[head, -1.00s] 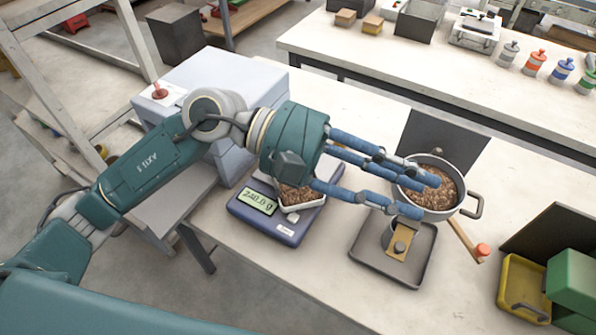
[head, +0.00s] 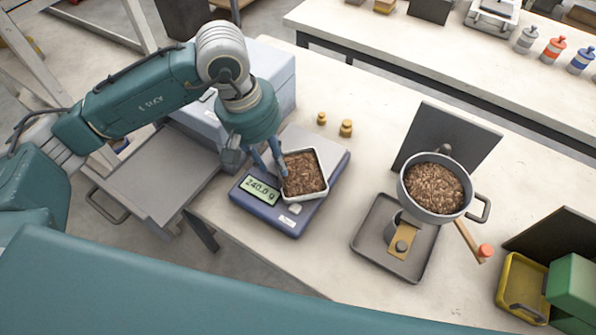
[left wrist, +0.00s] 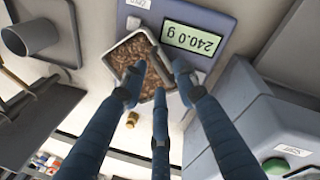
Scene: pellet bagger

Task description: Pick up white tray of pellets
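The white tray of pellets (head: 324,184) sits on the blue scale (head: 270,214), whose display reads 240.0 g. The tray is full of brown pellets and also shows in the left wrist view (left wrist: 112,45). My left gripper (head: 273,165) points down at the tray's left edge in the head view. In the left wrist view its blue fingers (left wrist: 158,80) are spread, with tips over and beside one wall of the tray. I cannot tell whether any finger touches it. My right gripper is not in view.
A pot of pellets (head: 433,186) stands over a grey square tray (head: 385,262) to the right. Two small brass weights (head: 346,128) stand behind the scale. A grey-blue box (head: 270,75) is at the back left. Yellow and green bins are at the far right.

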